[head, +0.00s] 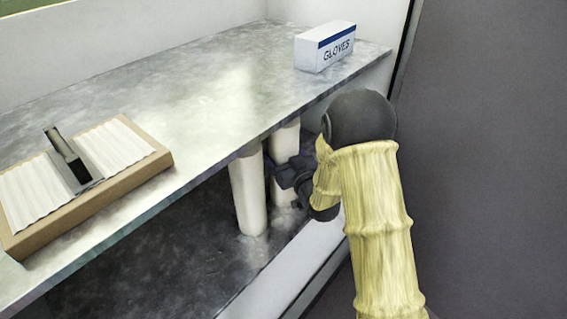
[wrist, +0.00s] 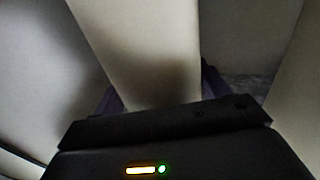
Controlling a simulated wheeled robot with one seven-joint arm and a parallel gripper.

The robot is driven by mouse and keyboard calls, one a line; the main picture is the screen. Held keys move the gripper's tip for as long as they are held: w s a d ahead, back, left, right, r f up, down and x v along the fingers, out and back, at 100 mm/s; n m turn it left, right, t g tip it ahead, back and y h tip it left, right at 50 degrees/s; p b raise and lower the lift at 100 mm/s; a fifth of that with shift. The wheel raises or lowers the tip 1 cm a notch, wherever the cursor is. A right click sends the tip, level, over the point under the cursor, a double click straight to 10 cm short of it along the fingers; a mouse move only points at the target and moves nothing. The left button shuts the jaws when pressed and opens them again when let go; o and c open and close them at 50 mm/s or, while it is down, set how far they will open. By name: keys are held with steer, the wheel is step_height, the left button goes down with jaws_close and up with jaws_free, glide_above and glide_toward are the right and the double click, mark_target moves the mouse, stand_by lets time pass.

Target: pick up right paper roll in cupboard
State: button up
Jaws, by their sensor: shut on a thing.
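Two white paper rolls stand upright in the cupboard space under the metal worktop. The left paper roll (head: 248,193) stands nearer the open front, apart from my gripper. The right paper roll (head: 286,148) is partly hidden by my gripper (head: 283,178), which reaches in from the right at about its mid-height. In the wrist view the right roll (wrist: 135,45) rises between my gripper's fingers (wrist: 155,93), and my gripper is shut on it. Its base seems to be at the shelf; whether it is lifted I cannot tell.
The metal worktop (head: 180,100) overhangs the rolls closely. The lower shelf (head: 170,275) is clear left of the rolls.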

steer(key=shift+c, duration=1.2)
steer(key=shift+r, duration=0.15)
